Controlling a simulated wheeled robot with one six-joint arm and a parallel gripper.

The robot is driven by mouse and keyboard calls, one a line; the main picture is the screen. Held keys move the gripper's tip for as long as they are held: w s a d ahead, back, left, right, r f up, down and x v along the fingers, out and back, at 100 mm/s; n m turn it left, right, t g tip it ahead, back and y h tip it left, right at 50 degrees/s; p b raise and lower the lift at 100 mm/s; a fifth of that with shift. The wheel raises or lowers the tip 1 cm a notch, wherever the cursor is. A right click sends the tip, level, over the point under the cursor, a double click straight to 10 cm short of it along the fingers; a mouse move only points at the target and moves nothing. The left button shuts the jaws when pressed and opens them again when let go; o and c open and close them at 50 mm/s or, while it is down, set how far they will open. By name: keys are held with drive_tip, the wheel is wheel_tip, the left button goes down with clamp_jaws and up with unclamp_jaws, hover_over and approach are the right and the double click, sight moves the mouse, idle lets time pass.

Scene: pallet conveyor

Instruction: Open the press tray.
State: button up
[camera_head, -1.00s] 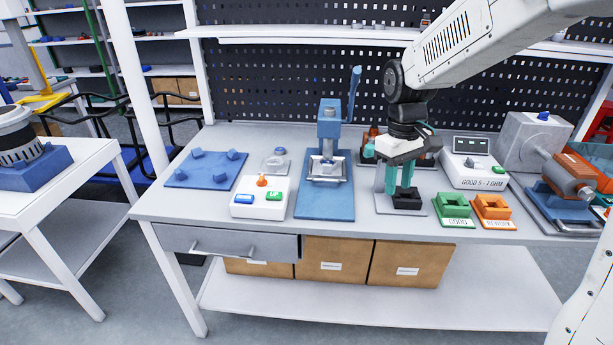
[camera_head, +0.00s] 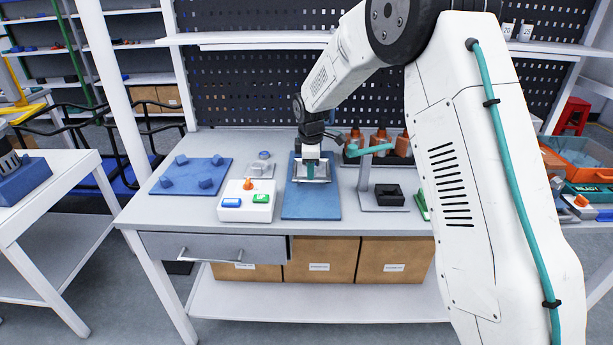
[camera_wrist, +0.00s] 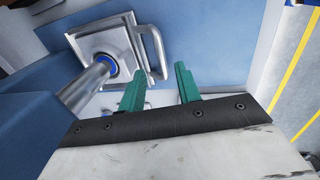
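The press tray (camera_wrist: 92,44) is a square silver plate with a bar handle (camera_wrist: 155,52) on its right side in the wrist view. In the head view the tray (camera_head: 318,178) shows partly on the blue press base (camera_head: 312,208), behind my gripper. My gripper (camera_wrist: 158,74) points down at the tray with its two green fingers apart. The fingertips are close to the handle's near end; I cannot tell whether they touch it. The press's silver ram (camera_wrist: 88,84) stands over the tray. My arm hides most of the press body in the head view.
My arm hides the bench's right part.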

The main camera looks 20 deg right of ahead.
drive_tip(key=shift+w+d+f, duration=0.1)
drive_tip(key=shift+w+f, duration=0.05)
drive_tip(key=shift+f, duration=0.8)
drive_tip(key=shift+w+d+f, duration=0.1)
drive_tip(key=shift+w+f, duration=0.05)
drive_tip(key=shift+f, duration=0.75)
